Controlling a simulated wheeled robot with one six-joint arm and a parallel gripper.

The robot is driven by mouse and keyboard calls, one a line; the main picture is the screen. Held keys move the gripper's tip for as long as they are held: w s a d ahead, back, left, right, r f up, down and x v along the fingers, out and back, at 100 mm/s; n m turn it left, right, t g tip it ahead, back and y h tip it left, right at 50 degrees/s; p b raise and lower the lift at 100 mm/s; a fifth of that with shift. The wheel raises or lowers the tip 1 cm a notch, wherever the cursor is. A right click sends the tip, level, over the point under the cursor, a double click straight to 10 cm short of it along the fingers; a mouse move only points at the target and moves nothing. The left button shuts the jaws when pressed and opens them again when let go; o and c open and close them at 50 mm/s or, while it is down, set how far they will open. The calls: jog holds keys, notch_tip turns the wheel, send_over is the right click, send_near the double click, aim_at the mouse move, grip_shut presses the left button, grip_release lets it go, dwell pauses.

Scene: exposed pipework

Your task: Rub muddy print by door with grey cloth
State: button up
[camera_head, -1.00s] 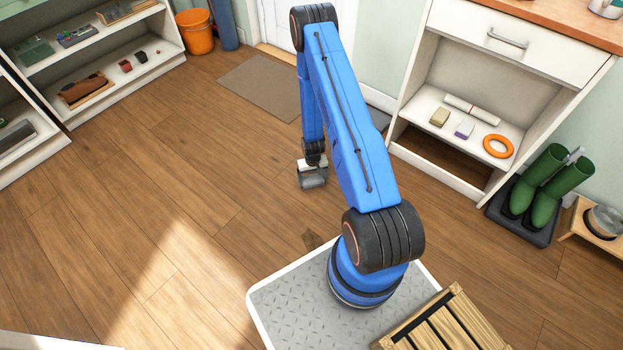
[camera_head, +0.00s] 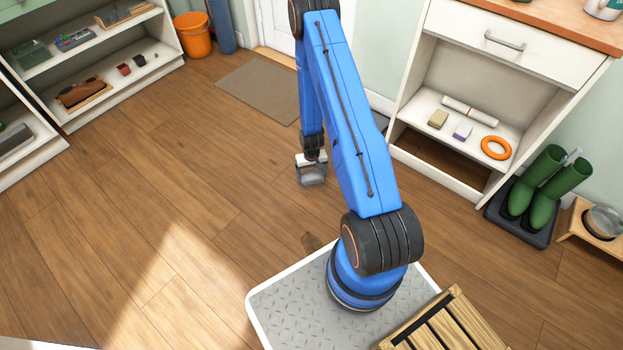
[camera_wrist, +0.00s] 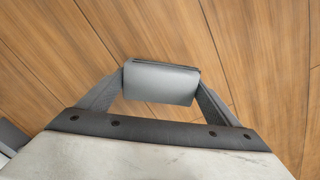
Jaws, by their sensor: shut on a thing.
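My gripper (camera_head: 312,180) hangs low over the wooden floor, in front of the door mat. In the wrist view its two fingers are closed on the grey cloth (camera_wrist: 162,83), which looks like a smooth, folded grey block. Floorboards show behind it, and I cannot tell whether it touches the floor. The white door (camera_head: 275,25) is at the top, partly hidden by my arm. I cannot make out a clear muddy print near the door.
A brown mat (camera_head: 258,90) lies before the door. An orange bucket (camera_head: 192,34) stands at the back left beside shelves. A white cabinet (camera_head: 435,160) stands right, with green boots (camera_head: 545,190) on a dark tray near it. The floor at left is clear.

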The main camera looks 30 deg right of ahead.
jog(key=shift+r, duration=0.2)
jog(key=shift+r, duration=1.4)
